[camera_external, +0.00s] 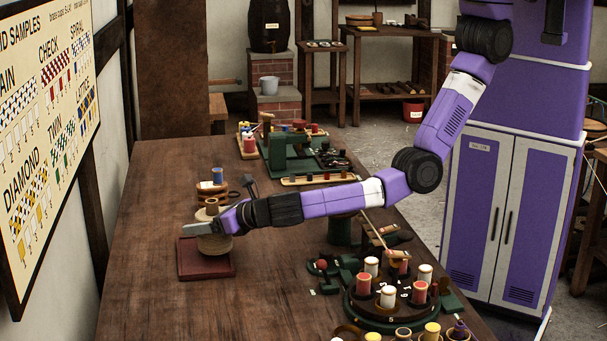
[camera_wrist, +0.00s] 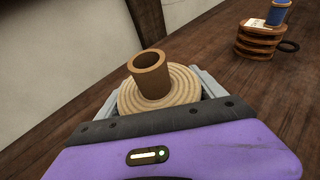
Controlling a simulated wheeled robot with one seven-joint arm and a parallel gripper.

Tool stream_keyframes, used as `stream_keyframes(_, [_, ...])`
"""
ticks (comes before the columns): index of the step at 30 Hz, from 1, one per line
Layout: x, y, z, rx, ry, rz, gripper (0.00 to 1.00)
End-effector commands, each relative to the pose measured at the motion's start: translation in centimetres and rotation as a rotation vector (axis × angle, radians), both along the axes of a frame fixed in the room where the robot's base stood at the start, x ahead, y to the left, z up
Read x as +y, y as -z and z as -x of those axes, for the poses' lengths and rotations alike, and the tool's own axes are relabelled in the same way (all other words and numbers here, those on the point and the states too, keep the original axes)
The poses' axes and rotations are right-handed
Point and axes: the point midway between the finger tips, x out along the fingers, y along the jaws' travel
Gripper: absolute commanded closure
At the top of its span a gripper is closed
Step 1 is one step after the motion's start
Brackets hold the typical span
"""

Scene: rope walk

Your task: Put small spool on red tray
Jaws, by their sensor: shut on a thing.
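The small spool (camera_external: 215,244) has a pale rope winding and a hollow brown wooden core that sticks up from it. My gripper (camera_external: 209,228) is shut around the spool's winding, reaching in from the right. In the wrist view the spool (camera_wrist: 153,77) stands upright between the two grey jaws. The red tray (camera_external: 208,271) is a flat dark red square on the wooden bench. The spool is over the tray in the external view; I cannot tell whether its underside touches it. The tray is hidden in the wrist view.
A stack of wooden discs with a blue spool (camera_external: 218,176) stands just behind the tray. A round rack of coloured spools (camera_external: 389,308) is at the front right. A green device (camera_external: 289,152) stands farther back. The bench's left and front-left are clear.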

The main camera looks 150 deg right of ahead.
Motion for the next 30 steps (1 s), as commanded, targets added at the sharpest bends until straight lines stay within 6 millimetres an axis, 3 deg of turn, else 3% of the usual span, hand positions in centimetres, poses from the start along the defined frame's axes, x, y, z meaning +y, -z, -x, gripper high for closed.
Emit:
stream_keyframes(18, [-0.03, 1.3, -0.07, -0.002, 0.0, 0.002, 0.78])
stream_keyframes(19, [-0.02, 1.33, -0.04, -0.002, 0.0, 0.001, 0.17])
stream_keyframes(21, [-0.01, 1.29, -0.04, -0.002, 0.0, 0.001, 0.03])
stream_keyframes(22, [-0.01, 1.29, -0.04, -0.002, 0.0, 0.001, 0.0])
stream_keyframes(30, [0.0, 1.09, -0.04, -0.002, 0.0, 0.001, 0.0])
